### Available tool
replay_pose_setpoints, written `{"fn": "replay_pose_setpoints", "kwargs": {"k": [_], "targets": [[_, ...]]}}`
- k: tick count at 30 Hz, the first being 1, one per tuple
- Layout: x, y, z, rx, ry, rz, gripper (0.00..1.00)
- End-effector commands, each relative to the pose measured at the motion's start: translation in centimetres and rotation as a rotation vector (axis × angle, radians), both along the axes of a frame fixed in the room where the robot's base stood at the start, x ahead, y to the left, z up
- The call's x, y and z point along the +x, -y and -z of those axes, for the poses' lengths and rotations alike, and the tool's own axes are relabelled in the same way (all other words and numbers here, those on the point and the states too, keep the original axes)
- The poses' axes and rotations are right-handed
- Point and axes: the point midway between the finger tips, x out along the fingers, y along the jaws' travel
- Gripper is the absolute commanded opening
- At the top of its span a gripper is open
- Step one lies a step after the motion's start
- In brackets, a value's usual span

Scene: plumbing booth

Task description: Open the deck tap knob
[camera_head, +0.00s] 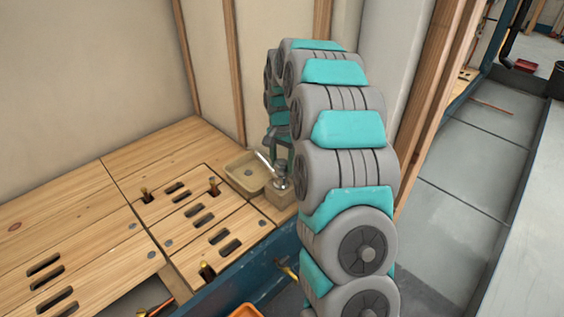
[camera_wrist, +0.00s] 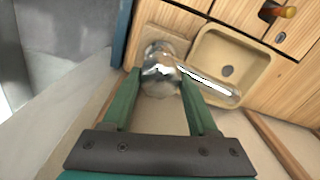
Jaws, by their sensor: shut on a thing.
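The chrome deck tap shows in the wrist view, with its round knob (camera_wrist: 160,80) between my fingers and its spout (camera_wrist: 212,84) reaching right over a small beige basin (camera_wrist: 264,76). My gripper (camera_wrist: 160,73) has its two green fingers on either side of the knob, shut on it. In the head view the tap (camera_head: 281,182) stands on a small block at the right end of the wooden bench, beside the basin (camera_head: 241,172). My arm hides part of the tap and most of the gripper there.
The wooden bench top (camera_head: 130,185) has several dark slots and brass fittings (camera_head: 207,271) standing up from it. A plain wall with wooden studs (camera_head: 233,75) rises behind the bench. A blue rail (camera_head: 235,300) runs along the front edge. Grey floor (camera_head: 440,210) is open at the right.

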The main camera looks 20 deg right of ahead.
Motion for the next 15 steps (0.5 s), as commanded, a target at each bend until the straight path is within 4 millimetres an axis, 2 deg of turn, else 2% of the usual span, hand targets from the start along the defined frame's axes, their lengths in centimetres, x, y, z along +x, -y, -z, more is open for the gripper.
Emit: {"fn": "replay_pose_setpoints", "kwargs": {"k": [8, 15], "targets": [[0.06, 0.02, -0.26, -0.001, -0.001, -0.173, 0.04], [0.2, -0.06, -0.29, 0.0, 0.001, -0.396, 0.04]]}}
